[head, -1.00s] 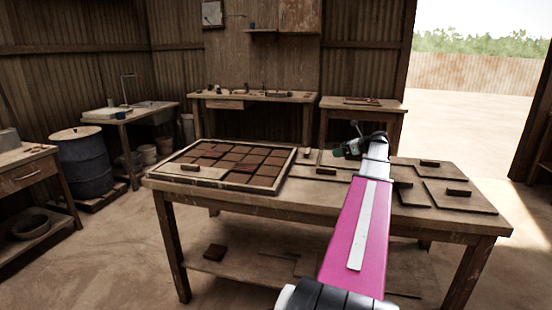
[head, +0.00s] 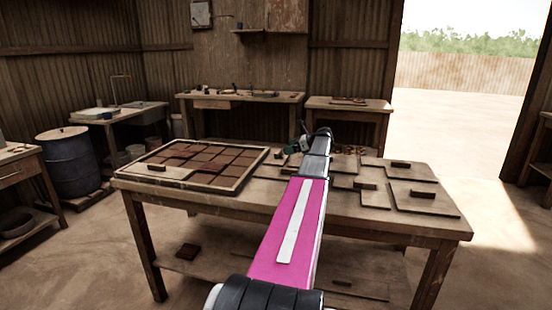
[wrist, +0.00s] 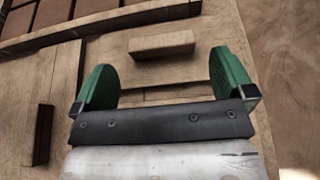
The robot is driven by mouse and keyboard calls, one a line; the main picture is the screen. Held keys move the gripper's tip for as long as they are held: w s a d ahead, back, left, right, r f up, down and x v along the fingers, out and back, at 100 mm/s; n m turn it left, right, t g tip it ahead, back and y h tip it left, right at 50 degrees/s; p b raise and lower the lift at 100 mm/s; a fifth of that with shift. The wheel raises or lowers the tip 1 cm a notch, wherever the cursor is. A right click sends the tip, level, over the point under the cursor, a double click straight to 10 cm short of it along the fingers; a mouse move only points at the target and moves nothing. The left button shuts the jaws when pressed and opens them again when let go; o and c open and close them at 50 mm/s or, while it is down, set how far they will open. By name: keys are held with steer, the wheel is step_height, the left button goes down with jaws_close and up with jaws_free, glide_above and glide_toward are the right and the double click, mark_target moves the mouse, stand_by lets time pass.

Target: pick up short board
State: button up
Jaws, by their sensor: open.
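My gripper (head: 302,143) is over the far side of the worktable, just right of the tile tray. In the wrist view my gripper (wrist: 164,88) is open and empty, its two green fingers wide apart. A small pale board (wrist: 165,70) with a pale block handle (wrist: 162,45) lies between and beyond the fingertips; it looks like the short board. The dark gripper bar hides its near part. In the head view the pale handle (head: 278,153) shows just left of my gripper. I cannot tell the height gap between fingers and board.
Several other boards with dark block handles lie on the right of the worktable (head: 240,202), including a large one (head: 440,205). A dark handle (wrist: 42,135) is left in the wrist view.

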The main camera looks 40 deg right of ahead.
mark_target(278, 151)
steer(key=x, duration=0.6)
steer(key=shift+w+a+f, duration=0.15)
steer(key=c, duration=0.7)
